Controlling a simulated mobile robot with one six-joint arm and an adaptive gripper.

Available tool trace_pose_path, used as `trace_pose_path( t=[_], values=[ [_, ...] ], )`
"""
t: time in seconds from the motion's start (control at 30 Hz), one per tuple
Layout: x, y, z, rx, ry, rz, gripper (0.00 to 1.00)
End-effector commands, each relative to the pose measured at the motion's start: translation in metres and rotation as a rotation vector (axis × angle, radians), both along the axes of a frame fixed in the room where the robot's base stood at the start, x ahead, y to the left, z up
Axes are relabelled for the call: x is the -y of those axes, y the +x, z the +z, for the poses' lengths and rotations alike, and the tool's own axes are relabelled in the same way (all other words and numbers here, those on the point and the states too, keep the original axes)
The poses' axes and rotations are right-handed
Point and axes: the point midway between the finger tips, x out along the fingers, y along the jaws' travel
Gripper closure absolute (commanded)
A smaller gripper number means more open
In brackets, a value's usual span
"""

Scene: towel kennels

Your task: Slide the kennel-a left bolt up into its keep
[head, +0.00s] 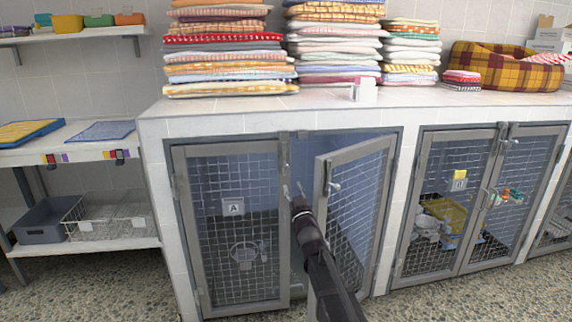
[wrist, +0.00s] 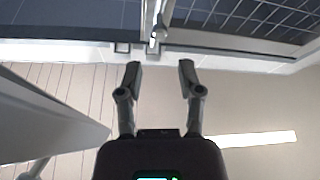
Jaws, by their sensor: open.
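Kennel A's left door (head: 233,225), marked by plate A, stands closed or nearly so. Its bolt (head: 286,166) is a small metal piece by the upper right edge; in the wrist view a bright upright rod with a knob (wrist: 157,34) appears to be this bolt. My gripper (head: 293,189) is open and empty, just below the bolt; in the wrist view its fingers (wrist: 160,78) are spread, with the knob above and between them, apart from it. A small bracket (wrist: 122,47) on the frame may be a keep. Whether the bolt is in a keep is unclear.
Kennel A's right door (head: 350,205) swings outward, close right of my arm; it also shows in the wrist view (wrist: 45,115). Another kennel (head: 440,215) stands to the right. Towel stacks (head: 225,60) sit on the countertop (head: 220,104). Floor in front is clear.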

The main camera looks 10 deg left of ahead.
Motion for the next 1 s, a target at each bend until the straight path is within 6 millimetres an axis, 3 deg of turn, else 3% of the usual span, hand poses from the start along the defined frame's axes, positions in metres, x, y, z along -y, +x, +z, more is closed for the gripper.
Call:
trace_pose_path(
  t=[0.6,1.0],
  values=[
    [-0.029,0.082,0.036,-0.001,0.001,-0.002,0.52],
    [-0.035,0.098,0.042,0.0,0.0,-0.002,0.52]
  ],
)
